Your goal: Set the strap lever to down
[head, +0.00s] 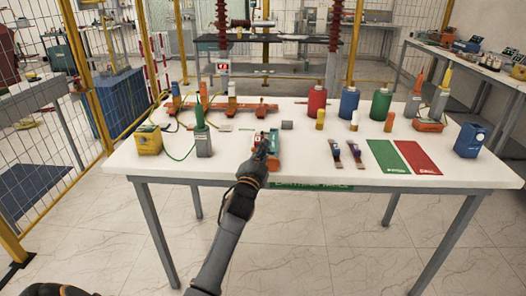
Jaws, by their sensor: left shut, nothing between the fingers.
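My left gripper (262,146) reaches over the front edge of the white table (215,170) and is shut and empty. Its fingertips are at a small teal and orange-red device (274,143) near the front middle of the table. The gripper covers much of this device. I cannot make out a strap lever on it or which way a lever points, nor whether the fingers touch it. My right gripper is not in view.
Right of the device stand two small brown pieces with blue parts (357,154), then green (386,157) and red (418,158) mats. A yellow box (148,140) and a grey-green unit (203,142) stand left. Red, blue and green containers (349,103) stand behind.

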